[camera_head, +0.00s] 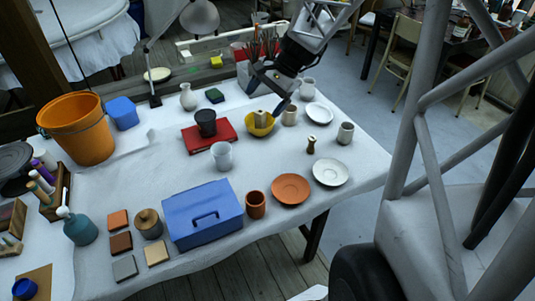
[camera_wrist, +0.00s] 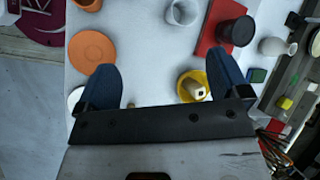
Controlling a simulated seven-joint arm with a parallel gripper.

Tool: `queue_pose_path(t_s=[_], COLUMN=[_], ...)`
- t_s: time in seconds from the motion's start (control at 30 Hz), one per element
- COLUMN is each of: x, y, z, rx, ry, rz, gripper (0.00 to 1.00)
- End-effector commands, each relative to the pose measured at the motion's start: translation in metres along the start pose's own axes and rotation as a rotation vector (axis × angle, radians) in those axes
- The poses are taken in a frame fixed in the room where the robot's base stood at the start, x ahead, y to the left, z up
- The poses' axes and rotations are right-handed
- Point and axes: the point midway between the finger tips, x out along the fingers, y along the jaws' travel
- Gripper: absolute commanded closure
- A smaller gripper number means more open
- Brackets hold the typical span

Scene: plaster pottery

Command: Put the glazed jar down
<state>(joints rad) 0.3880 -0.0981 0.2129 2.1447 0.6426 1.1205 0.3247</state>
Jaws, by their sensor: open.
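My gripper (camera_head: 266,98) is open, with its two blue fingers spread apart above the back of the table; it also shows in the wrist view (camera_wrist: 170,48). Nothing is between its fingertips. A yellow bowl (camera_head: 268,130) is just below the gripper and shows near the right finger in the wrist view (camera_wrist: 182,84). A small beige piece (camera_head: 260,117) with a dark opening is in the bowl. I cannot tell which vessel is the glazed jar.
Near the bowl are a beige cup (camera_head: 290,116), a red book (camera_head: 196,139) bearing a dark cup (camera_head: 206,122), and a small brown bottle (camera_head: 311,145). A terracotta saucer (camera_head: 290,188), white plate (camera_head: 330,172) and blue toolbox (camera_head: 202,214) are nearer the front. The middle left cloth is clear.

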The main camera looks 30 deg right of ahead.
Motion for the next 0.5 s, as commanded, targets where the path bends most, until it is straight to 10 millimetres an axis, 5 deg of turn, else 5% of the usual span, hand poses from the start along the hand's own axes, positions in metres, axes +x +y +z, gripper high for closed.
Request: queue_pose_path(t_s=[0.5], x=[-0.003], y=[0.049], z=[0.127], rx=[-0.456], ry=[0.178], rz=[0.205], gripper=[0.06])
